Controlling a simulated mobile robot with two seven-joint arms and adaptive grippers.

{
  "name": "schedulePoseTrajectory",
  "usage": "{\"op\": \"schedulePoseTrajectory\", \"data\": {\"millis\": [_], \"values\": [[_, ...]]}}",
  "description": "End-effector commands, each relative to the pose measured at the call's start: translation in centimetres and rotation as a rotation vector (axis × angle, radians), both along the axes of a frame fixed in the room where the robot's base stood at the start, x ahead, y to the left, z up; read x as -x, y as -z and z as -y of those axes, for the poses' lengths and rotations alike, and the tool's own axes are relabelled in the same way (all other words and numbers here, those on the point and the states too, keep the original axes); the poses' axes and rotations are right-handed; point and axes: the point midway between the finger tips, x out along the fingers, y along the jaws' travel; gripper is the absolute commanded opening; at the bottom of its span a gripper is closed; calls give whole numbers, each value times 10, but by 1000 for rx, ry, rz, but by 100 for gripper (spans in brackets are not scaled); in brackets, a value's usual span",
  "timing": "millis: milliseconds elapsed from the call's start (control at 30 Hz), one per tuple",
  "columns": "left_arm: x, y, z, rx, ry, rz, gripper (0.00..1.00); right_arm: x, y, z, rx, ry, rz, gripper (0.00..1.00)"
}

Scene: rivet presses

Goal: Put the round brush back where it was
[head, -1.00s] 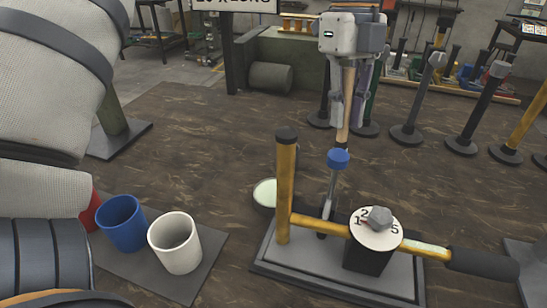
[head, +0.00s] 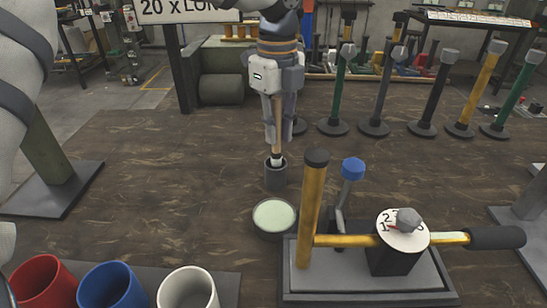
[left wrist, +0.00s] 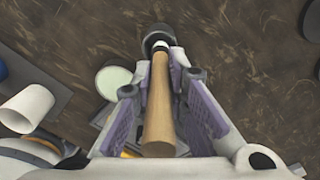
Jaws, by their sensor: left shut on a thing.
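My left gripper (head: 276,138) comes down from the top middle of the head view. It is shut on the wooden handle of the round brush (head: 277,148), which hangs upright with its lower end down. The handle also shows between the purple finger pads in the left wrist view (left wrist: 159,105). The brush's pale ferrule is at the mouth of a small dark cup (head: 275,180), also in the wrist view (left wrist: 158,37). The bristles are hidden; I cannot tell how deep they are. My right gripper is not in view.
A shallow dish of pale green stuff (head: 274,215) stands in front of the cup. A rivet press (head: 370,270) with a blue-knobbed lever (head: 353,170) is front right. Red (head: 42,280), blue (head: 112,288) and white (head: 188,288) cups stand front left. Several posts stand behind.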

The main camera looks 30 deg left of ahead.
Motion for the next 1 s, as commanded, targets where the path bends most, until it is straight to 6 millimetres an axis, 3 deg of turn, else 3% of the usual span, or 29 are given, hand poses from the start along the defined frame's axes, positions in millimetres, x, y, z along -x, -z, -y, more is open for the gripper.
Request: {"op": "schedulePoseTrajectory", "data": {"millis": [200,600,633,700,1000], "values": [[1,45,0,-1,0,-4,0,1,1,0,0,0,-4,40],[1,52,0,0,0,-1,0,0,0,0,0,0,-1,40],[1,53,0,0,0,0,16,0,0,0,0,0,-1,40],[0,53,0,0,0,-1,32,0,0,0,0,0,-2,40],[0,52,0,0,0,0,34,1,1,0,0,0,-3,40]]}}
